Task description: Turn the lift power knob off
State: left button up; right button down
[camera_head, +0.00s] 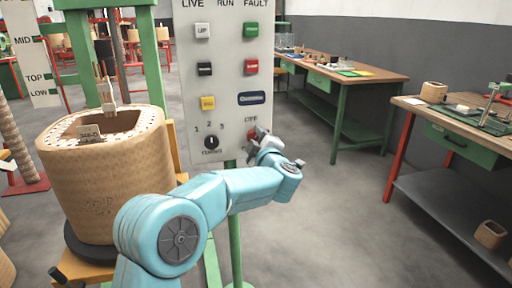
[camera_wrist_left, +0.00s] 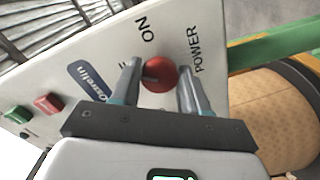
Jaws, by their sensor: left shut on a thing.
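The power knob is a round red knob (camera_wrist_left: 160,76) on the light grey control panel (camera_wrist_left: 100,58). In the wrist view it sits between the two fingers of my left gripper (camera_wrist_left: 158,70), with the words ON and POWER printed beside it. In the head view my left gripper (camera_head: 260,137) is at the lower right of the panel (camera_head: 222,90), shut on the red knob (camera_head: 252,133), which it partly hides. OFF is printed just above the knob there. I cannot tell which way the knob points. My right gripper is not in view.
The panel also carries a black selector (camera_head: 211,143) and several coloured buttons. A large tan coil (camera_head: 90,190) stands left of the panel, close to my arm. Workbenches (camera_head: 345,70) stand at the right, with open grey floor before them.

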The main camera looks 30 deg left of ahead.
pick_arm(q)
jog(key=n+b, duration=0.2)
jog(key=n, duration=0.1)
jog(key=shift+f+n, duration=0.15)
jog(key=shift+n, duration=0.15)
jog(key=shift+n+b, duration=0.75)
jog(key=shift+n, duration=0.75)
jog(key=o, duration=1)
jog(key=shift+r, duration=0.2)
jog(key=v, duration=1.6)
jog(key=shift+s+d, duration=0.1)
jog(key=shift+d, duration=0.05)
